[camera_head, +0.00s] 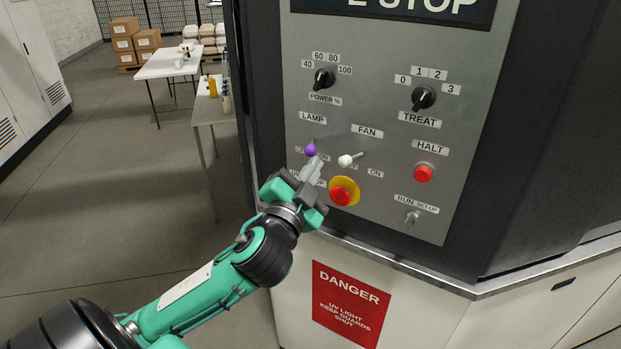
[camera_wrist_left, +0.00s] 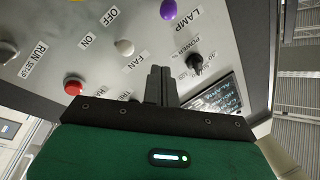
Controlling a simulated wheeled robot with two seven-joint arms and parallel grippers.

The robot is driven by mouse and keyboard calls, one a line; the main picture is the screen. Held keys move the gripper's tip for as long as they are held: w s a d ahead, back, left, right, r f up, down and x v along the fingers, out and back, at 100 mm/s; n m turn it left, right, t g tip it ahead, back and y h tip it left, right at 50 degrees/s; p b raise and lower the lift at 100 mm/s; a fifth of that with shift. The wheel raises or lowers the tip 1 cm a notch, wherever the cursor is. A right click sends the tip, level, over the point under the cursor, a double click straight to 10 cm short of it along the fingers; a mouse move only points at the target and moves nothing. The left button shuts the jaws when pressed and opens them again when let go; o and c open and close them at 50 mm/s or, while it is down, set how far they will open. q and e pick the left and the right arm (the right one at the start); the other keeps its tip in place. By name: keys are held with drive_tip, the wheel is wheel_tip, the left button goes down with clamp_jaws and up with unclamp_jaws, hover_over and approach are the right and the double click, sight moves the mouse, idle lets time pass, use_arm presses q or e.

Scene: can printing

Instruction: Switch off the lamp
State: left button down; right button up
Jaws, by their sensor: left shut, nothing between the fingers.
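The lamp switch is a toggle with a purple ball tip (camera_head: 311,150), under the LAMP label on the grey control panel (camera_head: 380,180). Its lever seems to slant up from the ball. It also shows at the top edge of the left wrist view (camera_wrist_left: 166,8). My left gripper (camera_head: 314,164) is shut and empty, with its fingertips just below the purple tip in the head view. I cannot tell whether they touch it. In the left wrist view the shut fingers (camera_wrist_left: 158,80) are apart from the purple tip. My right gripper is not in view.
The white-tipped fan toggle (camera_head: 346,161) is close to the right of my fingertips. A red stop button on a yellow base (camera_head: 341,191) is just below. The power knob (camera_head: 324,78), treat knob (camera_head: 423,97) and red halt button (camera_head: 423,174) are farther off.

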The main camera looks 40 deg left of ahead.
sight(314, 152)
use_arm(q)
drive_tip(key=x, duration=0.2)
drive_tip(key=f+p+x, duration=0.1)
drive_tip(key=x, duration=0.2)
drive_tip(key=a+p+x, duration=0.1)
drive_tip(key=x, duration=0.2)
drive_tip(key=shift+w+f, duration=0.1)
drive_tip(key=shift+w, duration=0.15)
drive_tip(key=shift+s+a+f+p, duration=0.45)
drive_tip(key=shift+s+a+f, duration=0.1)
drive_tip(key=shift+a+f, duration=0.2)
drive_tip(key=shift+f, duration=0.1)
drive_tip(key=shift+a, duration=0.1)
drive_tip(key=shift+w, duration=0.1)
